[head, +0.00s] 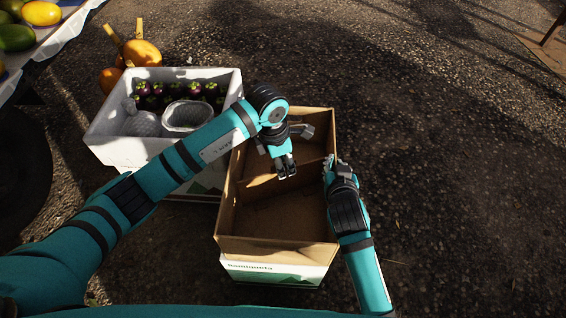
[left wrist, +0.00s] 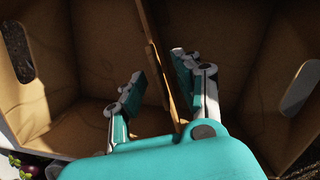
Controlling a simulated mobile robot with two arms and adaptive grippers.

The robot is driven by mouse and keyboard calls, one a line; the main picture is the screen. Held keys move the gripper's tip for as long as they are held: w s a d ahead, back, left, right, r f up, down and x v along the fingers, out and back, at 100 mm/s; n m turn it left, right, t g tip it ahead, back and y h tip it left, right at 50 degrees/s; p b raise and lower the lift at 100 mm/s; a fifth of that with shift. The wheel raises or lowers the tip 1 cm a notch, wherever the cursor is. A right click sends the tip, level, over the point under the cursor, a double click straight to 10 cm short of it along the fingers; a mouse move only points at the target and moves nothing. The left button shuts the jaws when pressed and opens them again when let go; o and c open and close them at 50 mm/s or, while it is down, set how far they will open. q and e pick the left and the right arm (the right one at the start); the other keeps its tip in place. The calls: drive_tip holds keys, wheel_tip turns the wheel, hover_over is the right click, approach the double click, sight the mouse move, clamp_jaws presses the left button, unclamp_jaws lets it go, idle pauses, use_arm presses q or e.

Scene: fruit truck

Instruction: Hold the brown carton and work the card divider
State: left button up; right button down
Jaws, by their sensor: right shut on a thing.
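The open brown carton (head: 275,248) stands in the middle of the head view, and its bottom is bare where I can see it. The card divider (head: 308,171) crosses its inside from left to right; in the left wrist view the divider (left wrist: 151,48) is a thin upright edge. My left gripper (head: 286,172) is over the carton, pointing down. Its two fingers (left wrist: 155,82) are apart, one on each side of the divider, with gaps visible. My right gripper (head: 329,165) is shut on the carton's right wall; its fingertips are partly hidden.
The carton rests on a white printed box (head: 270,271). Left of it stands a white crate (head: 104,138) with mangosteens and white packing. Orange fruit (head: 141,53) lies behind that crate, and a fruit table is at top left. The ground (head: 460,170) at right is clear.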

use_arm(q)
wheel_tip(320, 180, up, 11)
drive_tip(key=a, duration=0.1)
drive_tip(key=shift+s+a+r, duration=0.2)
drive_tip(key=shift+s+a, duration=0.1)
drive_tip(key=shift+s, duration=0.05)
use_arm(e)
drive_tip(key=c, duration=1.4)
unclamp_jaws()
drive_tip(key=v, duration=1.2)
use_arm(q)
drive_tip(key=shift+s+f, duration=0.1)
use_arm(e)
drive_tip(key=shift+s+f, duration=0.1)
drive_tip(key=shift+s, duration=0.05)
